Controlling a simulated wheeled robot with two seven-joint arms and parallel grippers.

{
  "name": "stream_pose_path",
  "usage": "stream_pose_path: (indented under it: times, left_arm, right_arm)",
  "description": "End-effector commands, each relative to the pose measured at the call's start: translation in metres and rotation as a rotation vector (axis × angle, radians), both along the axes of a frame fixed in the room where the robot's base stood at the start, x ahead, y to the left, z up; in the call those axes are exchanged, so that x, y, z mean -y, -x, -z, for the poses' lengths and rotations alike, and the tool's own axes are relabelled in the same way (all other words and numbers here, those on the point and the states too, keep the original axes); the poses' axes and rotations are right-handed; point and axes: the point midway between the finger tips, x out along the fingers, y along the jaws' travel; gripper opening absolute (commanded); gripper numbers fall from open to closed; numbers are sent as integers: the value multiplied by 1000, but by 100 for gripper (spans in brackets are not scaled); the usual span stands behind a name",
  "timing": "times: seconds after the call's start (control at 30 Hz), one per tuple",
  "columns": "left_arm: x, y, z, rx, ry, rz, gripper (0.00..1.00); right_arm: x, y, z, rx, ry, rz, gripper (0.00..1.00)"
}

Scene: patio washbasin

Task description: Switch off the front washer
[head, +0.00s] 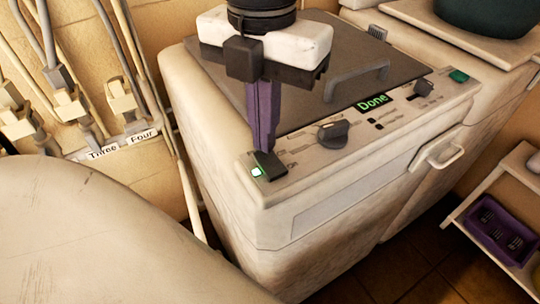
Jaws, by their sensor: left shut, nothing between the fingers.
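The front washer (310,215) is a worn cream machine with a grey lid (320,65) and a control panel along its front top edge. At the panel's left end is a dark rocker switch (270,167) with a lit green-white light (257,172) beside it. A display (373,101) reads "Done" in green. My left gripper (263,148) points down with its purple fingers shut and empty. Its tips are right at the back edge of the switch; I cannot tell whether they touch it. My right gripper is not in view.
Valves labelled "Three" and "Four" (122,145) are at left. A shelf with a purple tray (500,232) stands at right. A large beige rounded surface fills the lower left.

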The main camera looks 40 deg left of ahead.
Motion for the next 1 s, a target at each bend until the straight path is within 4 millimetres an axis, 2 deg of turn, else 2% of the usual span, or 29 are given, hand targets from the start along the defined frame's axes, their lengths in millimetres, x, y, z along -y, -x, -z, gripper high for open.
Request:
stream_pose_path:
  times: [1.0]
  left_arm:
    - [0, 0, 6, 0, 0, 0, 0]
  right_arm:
    - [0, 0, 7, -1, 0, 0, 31]
